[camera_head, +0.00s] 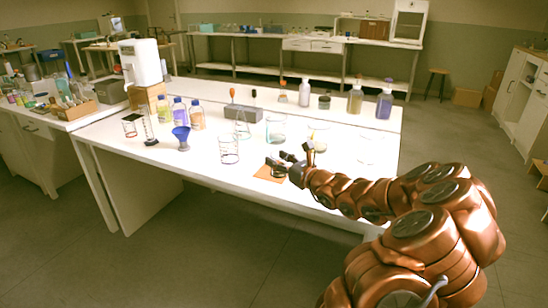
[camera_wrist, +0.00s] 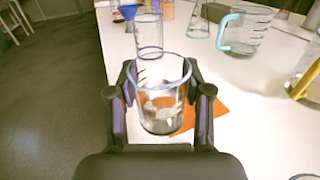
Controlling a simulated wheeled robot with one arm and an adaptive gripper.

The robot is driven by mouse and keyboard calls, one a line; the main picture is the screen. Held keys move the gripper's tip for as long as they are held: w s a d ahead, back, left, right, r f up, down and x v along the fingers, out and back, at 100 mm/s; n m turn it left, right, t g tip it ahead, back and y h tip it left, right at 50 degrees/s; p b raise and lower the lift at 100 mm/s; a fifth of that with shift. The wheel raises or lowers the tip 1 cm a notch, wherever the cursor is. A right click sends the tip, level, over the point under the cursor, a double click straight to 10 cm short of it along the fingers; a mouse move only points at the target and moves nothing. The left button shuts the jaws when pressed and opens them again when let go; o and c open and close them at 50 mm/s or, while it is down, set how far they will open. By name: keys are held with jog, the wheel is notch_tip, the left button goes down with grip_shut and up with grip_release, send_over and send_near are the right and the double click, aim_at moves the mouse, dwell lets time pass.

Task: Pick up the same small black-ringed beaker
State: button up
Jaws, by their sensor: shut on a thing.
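In the head view my gripper (camera_head: 284,162) is at the front edge of the white table, over an orange mat (camera_head: 264,177). The beaker is small and partly hidden by the fingers there. The orange mat also shows behind and through the glass in the wrist view (camera_wrist: 212,105). I cannot tell whether the beaker's base touches it.
A taller clear beaker (camera_head: 229,149) stands left of my gripper, close behind the held one in the wrist view (camera_wrist: 149,32). A blue funnel (camera_head: 181,135) is farther left. Beakers with a cyan handle (camera_wrist: 226,46) and a yellow handle (camera_wrist: 304,82) stand to the right. The table's front edge is near.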

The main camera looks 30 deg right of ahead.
jog(key=s, duration=1)
jog(key=shift+a+r, duration=0.3)
jog(key=shift+r, duration=0.15)
jog(key=shift+a, duration=0.1)
dwell(0.5)
